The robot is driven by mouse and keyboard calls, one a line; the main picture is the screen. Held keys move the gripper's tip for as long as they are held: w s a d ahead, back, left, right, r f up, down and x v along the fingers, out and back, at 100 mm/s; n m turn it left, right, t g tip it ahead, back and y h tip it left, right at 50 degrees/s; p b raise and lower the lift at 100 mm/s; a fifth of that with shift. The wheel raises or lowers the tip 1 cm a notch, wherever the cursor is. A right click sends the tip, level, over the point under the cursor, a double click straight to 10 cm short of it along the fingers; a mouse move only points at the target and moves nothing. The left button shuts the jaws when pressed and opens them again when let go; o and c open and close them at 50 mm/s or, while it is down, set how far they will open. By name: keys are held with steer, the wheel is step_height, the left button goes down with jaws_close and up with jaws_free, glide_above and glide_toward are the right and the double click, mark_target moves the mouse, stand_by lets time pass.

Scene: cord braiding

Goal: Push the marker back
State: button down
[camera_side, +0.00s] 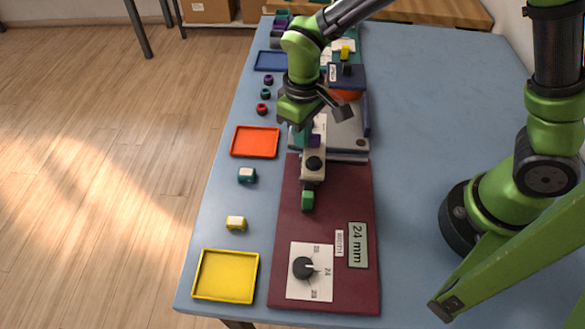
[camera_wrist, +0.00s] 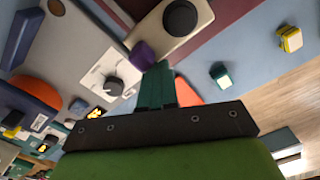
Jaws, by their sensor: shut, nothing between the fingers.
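A beige bar (camera_side: 312,177) with a round black knob (camera_side: 314,163) lies over the far end of the maroon board (camera_side: 345,200). A small purple block (camera_side: 314,140) is at the bar's far end, and a green block (camera_side: 308,201) at its near end. I cannot tell for sure which of these is the marker. My gripper (camera_side: 303,138) points down beside the purple block. In the wrist view its teal fingers (camera_wrist: 158,70) are shut and empty, with tips close to the purple block (camera_wrist: 143,54); I cannot tell whether they touch.
The maroon board carries a black dial (camera_side: 303,268) and a "24 mm" display (camera_side: 358,245). A grey device (camera_side: 345,135) stands just behind. Orange (camera_side: 236,151) and yellow (camera_side: 196,290) trays and small coloured pieces line the left side. The blue table right of the board is clear.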

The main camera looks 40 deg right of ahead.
steer(key=shift+s+d, duration=2.9)
steer(key=shift+s, duration=0.05)
steer(key=shift+w+a, duration=0.15)
steer(key=shift+w, duration=0.05)
steer(key=shift+w+a+r, duration=0.1)
steer(key=shift+w+a, duration=0.2)
step_height(320, 180, up, 11)
stand_by(0.4)
steer(key=s+d+r+m+t+y, duration=0.2)
steer(key=s+d+r+m+t, duration=0.4)
steer(key=d+m+t, duration=0.1)
steer(key=shift+s+d+r, duration=0.2)
steer(key=shift+d+r, duration=0.2)
steer(key=shift+d, duration=0.45)
